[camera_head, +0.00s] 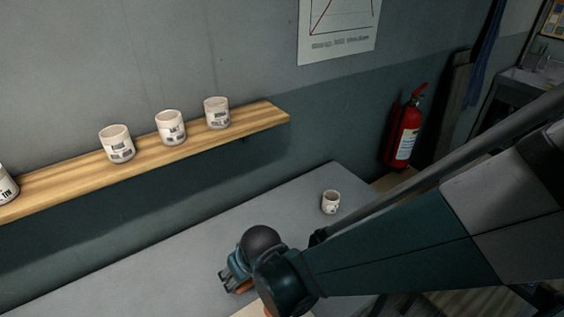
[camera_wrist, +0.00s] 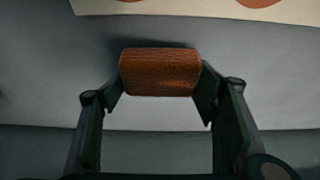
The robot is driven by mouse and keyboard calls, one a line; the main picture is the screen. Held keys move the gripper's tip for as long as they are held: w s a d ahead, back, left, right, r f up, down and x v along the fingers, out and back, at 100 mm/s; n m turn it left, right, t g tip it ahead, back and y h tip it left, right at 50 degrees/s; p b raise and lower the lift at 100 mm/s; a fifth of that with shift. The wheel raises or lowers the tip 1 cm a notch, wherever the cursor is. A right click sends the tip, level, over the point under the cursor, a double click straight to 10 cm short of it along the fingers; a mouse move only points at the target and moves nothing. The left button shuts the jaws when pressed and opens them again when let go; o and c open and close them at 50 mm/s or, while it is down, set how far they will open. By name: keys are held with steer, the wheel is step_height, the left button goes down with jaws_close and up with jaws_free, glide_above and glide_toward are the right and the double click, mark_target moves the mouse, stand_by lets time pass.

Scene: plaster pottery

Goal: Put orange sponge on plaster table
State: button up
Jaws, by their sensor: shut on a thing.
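The orange sponge (camera_wrist: 158,73) is a brown-orange block with rounded edges, seen in the wrist view between the two fingers of my gripper (camera_wrist: 160,88). The fingers are shut on its two short ends. In the head view my gripper (camera_head: 234,282) is low over the grey table (camera_head: 170,265), and a small bit of the sponge (camera_head: 243,287) shows beside it. A dark shadow lies close behind the sponge on the grey surface in the wrist view. I cannot tell whether the sponge touches the table.
A white cup (camera_head: 331,202) stands on the table to the right of my gripper. A wooden shelf (camera_head: 255,116) with several white cups runs along the wall above. A pale sheet (camera_wrist: 205,8) with orange shapes lies at the wrist view's top. The table's left part is clear.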

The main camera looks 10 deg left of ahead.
steer(key=shift+f, duration=1.2)
steer(key=shift+f+b, duration=0.15)
steer(key=shift+b, duration=0.2)
steer(key=o, duration=0.8)
steer(key=shift+c, duration=0.2)
steer(key=p+v, duration=0.3)
steer(key=v, duration=0.9)
